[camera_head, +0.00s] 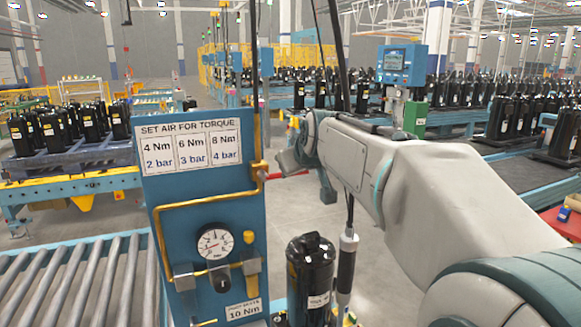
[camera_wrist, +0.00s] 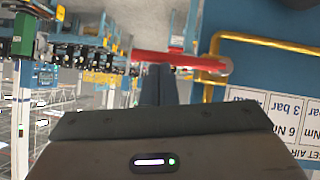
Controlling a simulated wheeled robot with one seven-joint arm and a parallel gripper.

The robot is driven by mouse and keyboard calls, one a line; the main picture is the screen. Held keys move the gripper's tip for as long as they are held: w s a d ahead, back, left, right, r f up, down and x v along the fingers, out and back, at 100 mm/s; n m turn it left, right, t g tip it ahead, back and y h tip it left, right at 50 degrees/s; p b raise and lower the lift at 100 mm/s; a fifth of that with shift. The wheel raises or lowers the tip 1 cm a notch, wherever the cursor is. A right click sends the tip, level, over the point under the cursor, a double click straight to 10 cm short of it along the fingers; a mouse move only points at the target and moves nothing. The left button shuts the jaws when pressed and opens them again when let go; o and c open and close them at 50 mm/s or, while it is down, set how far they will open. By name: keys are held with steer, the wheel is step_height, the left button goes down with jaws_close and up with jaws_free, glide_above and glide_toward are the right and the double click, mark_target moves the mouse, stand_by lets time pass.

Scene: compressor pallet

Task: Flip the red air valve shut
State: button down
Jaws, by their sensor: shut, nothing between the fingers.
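The red air valve lever (camera_wrist: 182,59) lies across the wrist view, sticking out sideways from the brass pipe (camera_wrist: 213,75) at the edge of the blue board. In the head view the valve (camera_head: 258,170) sits on the board's right edge, and a little red shows beside it; my arm's end hides part of that area. My gripper (camera_wrist: 158,70) is shut and empty. Its dark fingertips are at the lever's outer part, overlapping its lower edge in the wrist view; I cannot tell whether they touch it.
The blue board (camera_head: 205,185) carries a torque sign (camera_head: 190,147) and a pressure gauge (camera_head: 215,242). A black compressor (camera_head: 311,270) and a hanging tool (camera_head: 347,265) stand below my arm. A roller conveyor (camera_head: 75,290) is at the left.

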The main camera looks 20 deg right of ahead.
steer(key=r+v, duration=0.1)
steer(key=v, duration=0.5)
steer(key=w+d+r+v, duration=0.1)
steer(key=v, duration=0.5)
steer(key=shift+d+r, duration=0.25)
steer(key=shift+r, duration=0.25)
steer(key=s+a+f+g, duration=0.2)
steer(key=s+f, duration=0.4)
steer(key=f, duration=0.5)
steer(key=s+a+f+m+g, duration=0.1)
steer(key=s+a+f+g, duration=0.2)
steer(key=s+f, duration=0.3)
steer(key=s+a+f+g+y, duration=0.1)
steer(key=s+a+f+g, duration=0.2)
steer(key=f, duration=1.2)
steer(key=s+a, duration=0.1)
steer(key=s, duration=0.2)
steer(key=shift+a+f+m, duration=0.3)
steer(key=shift+a+m, duration=0.05)
steer(key=shift+m, duration=0.05)
